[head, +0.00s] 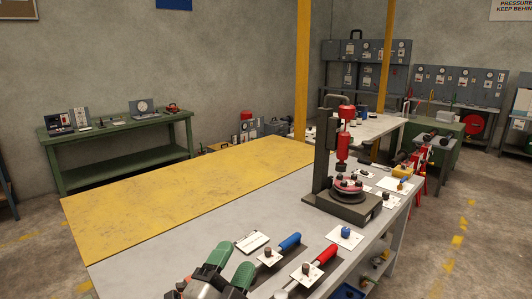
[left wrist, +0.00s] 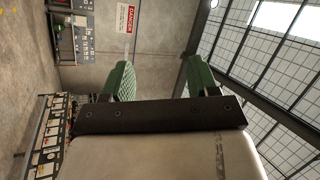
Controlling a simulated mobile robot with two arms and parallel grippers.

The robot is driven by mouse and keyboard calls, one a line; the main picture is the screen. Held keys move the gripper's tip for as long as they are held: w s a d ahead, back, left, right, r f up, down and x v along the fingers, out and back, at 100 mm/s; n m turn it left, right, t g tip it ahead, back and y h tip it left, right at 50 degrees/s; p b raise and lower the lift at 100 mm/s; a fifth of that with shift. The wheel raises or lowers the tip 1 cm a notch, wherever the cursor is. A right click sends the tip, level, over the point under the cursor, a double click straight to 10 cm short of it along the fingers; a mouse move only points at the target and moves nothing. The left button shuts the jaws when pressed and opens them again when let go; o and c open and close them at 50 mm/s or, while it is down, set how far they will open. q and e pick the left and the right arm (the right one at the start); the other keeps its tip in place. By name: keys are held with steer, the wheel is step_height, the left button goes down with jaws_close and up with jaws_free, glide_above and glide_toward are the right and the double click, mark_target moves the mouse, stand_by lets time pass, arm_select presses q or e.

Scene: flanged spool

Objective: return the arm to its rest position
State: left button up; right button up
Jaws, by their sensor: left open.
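My left gripper (head: 231,264) is at the bottom of the head view, above the near end of the grey workbench (head: 215,215). Its two green fingers stand apart with nothing between them. The left wrist view also shows the open fingers (left wrist: 160,80), with only wall, ceiling and distant equipment behind them. A red flanged part (head: 347,184) sits on the base of a dark bench press (head: 325,165), well away from the gripper. My right gripper is not in view.
The yellow bench surface (head: 180,185) is clear. A green table (head: 120,138) stands at the back left.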

arm_select(q)
steer(key=s+a+f+n+g+y, duration=0.35)
steer(key=a+f+n+y, duration=0.35)
steer(key=f+n, duration=0.3)
steer(key=s+a+f+n+g+y, duration=0.1)
steer(key=s+a+f+n+g, duration=0.25)
steer(key=s+f+g, duration=0.5)
steer(key=s+a+f+n+g+y, duration=0.1)
steer(key=s+a+f+n+g, duration=0.3)
steer(key=s+f, duration=0.75)
step_height(320, 180, down, 29)
steer(key=s+m+g+b, duration=0.2)
steer(key=s+b, duration=0.1)
steer(key=b, duration=0.6)
steer(key=s+a+f+b, duration=0.1)
steer(key=s+f+b, duration=0.3)
steer(key=s+f, duration=0.4)
steer(key=s+a+f+g+b, duration=0.1)
steer(key=s+f, duration=0.7)
steer(key=f, duration=1)
steer(key=a+b, duration=0.1)
steer(key=b, duration=0.1)
steer(key=shift+s+b, duration=0.15)
steer(key=shift+b, duration=0.2)
steer(key=shift+a, duration=0.1)
